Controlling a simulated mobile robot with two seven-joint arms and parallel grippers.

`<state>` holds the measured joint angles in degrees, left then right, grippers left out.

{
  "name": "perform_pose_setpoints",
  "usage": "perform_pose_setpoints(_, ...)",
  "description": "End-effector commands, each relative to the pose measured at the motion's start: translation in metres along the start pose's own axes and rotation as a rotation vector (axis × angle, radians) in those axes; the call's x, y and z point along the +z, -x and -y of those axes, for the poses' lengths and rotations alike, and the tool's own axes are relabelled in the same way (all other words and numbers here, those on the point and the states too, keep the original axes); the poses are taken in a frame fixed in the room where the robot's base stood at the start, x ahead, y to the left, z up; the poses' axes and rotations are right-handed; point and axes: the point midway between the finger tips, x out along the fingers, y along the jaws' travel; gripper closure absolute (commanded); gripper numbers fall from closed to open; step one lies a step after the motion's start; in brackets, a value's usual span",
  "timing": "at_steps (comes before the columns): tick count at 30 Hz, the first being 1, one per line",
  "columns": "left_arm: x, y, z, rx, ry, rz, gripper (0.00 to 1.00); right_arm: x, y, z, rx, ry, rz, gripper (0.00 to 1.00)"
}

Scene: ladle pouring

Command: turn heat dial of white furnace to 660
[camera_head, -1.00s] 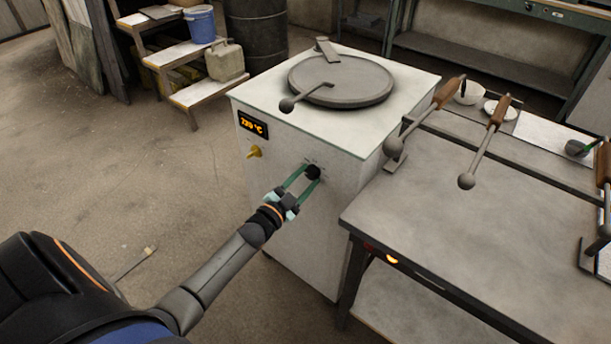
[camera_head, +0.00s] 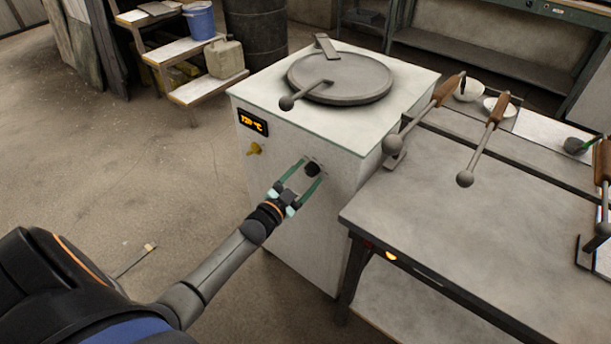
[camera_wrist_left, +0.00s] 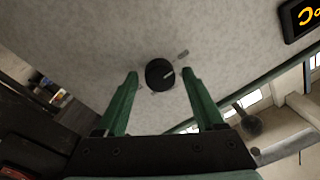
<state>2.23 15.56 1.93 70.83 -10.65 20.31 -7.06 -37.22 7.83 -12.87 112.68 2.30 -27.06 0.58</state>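The white furnace (camera_head: 300,140) stands in the middle of the head view, with a round lid on top. In the left wrist view gaps show between both fingers and the dial. My right gripper is out of view.

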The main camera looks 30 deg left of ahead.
Motion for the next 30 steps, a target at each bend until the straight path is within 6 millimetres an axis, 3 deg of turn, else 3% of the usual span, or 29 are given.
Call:
perform_pose_setpoints(9,0.0,0.001,-0.001,0.001,-0.002,0.001,0.22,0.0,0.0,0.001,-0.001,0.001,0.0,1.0)
perform_pose_setpoints(14,0.0,0.013,-0.001,0.002,-0.002,0.002,0.22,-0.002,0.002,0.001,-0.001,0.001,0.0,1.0)
perform_pose_setpoints(30,0.001,0.11,0.0,0.001,-0.001,0.003,0.22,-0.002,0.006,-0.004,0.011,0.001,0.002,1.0)
